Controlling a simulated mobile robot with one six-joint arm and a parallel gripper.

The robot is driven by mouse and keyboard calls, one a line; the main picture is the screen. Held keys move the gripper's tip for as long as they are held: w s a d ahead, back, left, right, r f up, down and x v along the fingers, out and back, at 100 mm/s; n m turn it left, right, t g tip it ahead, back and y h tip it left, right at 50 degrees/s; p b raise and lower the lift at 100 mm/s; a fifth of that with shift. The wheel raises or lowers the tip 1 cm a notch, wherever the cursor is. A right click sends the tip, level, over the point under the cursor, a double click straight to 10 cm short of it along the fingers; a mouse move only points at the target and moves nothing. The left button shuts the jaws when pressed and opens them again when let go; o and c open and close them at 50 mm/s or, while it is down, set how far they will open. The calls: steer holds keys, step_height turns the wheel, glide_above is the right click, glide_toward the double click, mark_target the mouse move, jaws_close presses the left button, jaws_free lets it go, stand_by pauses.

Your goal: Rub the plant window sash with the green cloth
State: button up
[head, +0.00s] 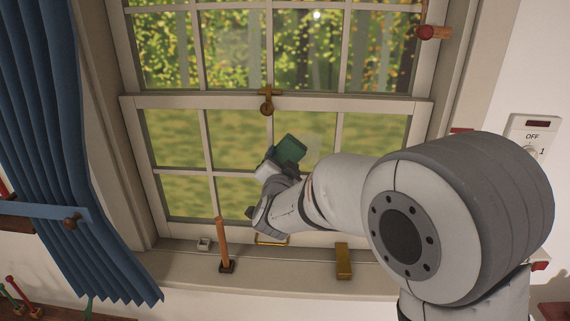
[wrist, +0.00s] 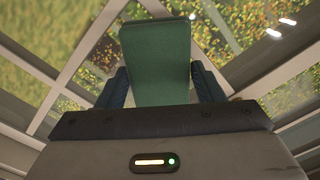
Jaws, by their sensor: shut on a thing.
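The window sash (head: 333,105) fills the middle of the head view, with white bars dividing its panes. A green cloth (head: 290,149), a folded-looking block, is in front of the lower sash's panes. My gripper (head: 278,163) is shut on the cloth, which also shows large in the wrist view (wrist: 155,62) between the two dark fingers (wrist: 158,88). White sash bars and panes lie behind the cloth in the wrist view. I cannot tell whether the cloth touches the glass. My arm hides the lower right part of the sash.
On the sill stand an upright wooden-handled thing (head: 222,245), a small pale block (head: 204,244) and a brass block (head: 343,262). A blue curtain (head: 70,150) hangs at the left. A switch box (head: 532,133) is on the right wall.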

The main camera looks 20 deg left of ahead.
mark_target(297, 161)
steer(key=shift+w+a, duration=0.15)
steer(key=shift+w, duration=0.55)
steer(key=shift+b, duration=0.3)
steer(key=d+b, duration=0.2)
steer(key=shift+w+d+f, duration=0.2)
steer(key=shift+d, duration=0.15)
steer(key=shift+w+d+r+b, duration=0.1)
steer(key=shift+d+r+b, duration=0.05)
steer(key=shift+d+b, duration=0.2)
steer(key=d+b, duration=0.1)
steer(key=w+d+b, duration=0.1)
steer(key=d, duration=0.1)
steer(key=shift+d+b, duration=0.1)
steer(key=shift+b, duration=0.25)
steer(key=shift+w+d+b, duration=0.2)
steer(key=shift+d+b, duration=0.65)
steer(key=shift+w+d+b, duration=0.15)
steer(key=shift+d+b, duration=0.4)
steer(key=shift+d, duration=0.15)
